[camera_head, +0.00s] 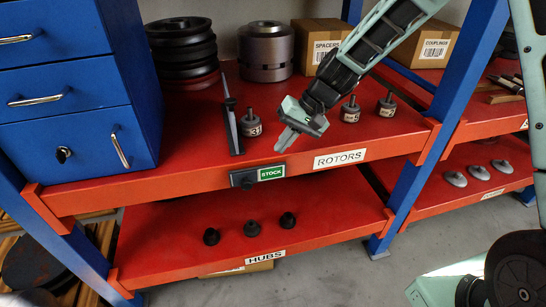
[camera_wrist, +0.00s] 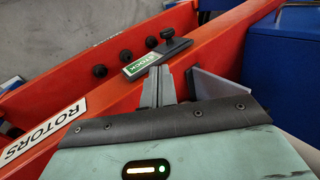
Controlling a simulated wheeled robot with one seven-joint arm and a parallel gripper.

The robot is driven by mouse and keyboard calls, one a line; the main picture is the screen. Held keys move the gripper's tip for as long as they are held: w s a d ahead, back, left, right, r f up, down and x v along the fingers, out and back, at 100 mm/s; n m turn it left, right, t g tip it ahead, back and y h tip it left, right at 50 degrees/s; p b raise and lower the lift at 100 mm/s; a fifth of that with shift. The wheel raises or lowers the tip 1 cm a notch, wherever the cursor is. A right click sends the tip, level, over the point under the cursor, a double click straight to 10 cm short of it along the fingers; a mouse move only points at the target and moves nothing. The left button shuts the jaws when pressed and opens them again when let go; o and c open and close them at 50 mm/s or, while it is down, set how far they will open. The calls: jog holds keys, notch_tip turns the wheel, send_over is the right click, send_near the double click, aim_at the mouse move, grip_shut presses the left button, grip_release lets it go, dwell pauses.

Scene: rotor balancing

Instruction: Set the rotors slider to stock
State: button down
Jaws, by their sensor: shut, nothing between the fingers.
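The rotors slider (camera_head: 243,179) is a dark plate with a black knob on the front edge of the red shelf, left of the ROTORS label (camera_head: 340,158). Its dark part with the knob is at the left, and a green field reading STOCK (camera_head: 271,172) shows at the right. In the wrist view the slider knob (camera_wrist: 168,36) stands beyond the green STOCK field (camera_wrist: 141,64). My gripper (camera_head: 284,143) is shut and empty, pointing down above the shelf, behind and above the slider. In the wrist view my fingertips (camera_wrist: 160,74) appear close to the slider; contact cannot be told.
An upright dark plate (camera_head: 231,118) and several small metal rotors, one marked 31 (camera_head: 250,123), stand on the shelf near my gripper. Blue drawers (camera_head: 70,80) stand at the left. Black hubs (camera_head: 251,229) sit on the lower shelf. Space before the shelf front is clear.

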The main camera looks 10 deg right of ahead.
jog(key=v, duration=0.2)
jog(key=shift+d+r, duration=0.15)
jog(key=shift+r, duration=0.05)
jog(key=s+a+r+n+g+h+p, duration=0.1)
jog(key=s+a+r+n, duration=0.15)
jog(key=s, duration=0.45)
jog(key=s+a+r+n+h, duration=0.2)
jog(key=s+a, duration=0.2)
jog(key=s, duration=0.3)
jog(key=s+d+r+n+h, duration=0.1)
jog(key=s+n, duration=0.1)
jog(key=s, duration=0.5)
jog(key=s+d+r+n+h, duration=0.2)
jog(key=s, duration=0.6)
jog(key=shift+s+p, duration=0.2)
jog(key=shift+p, duration=0.25)
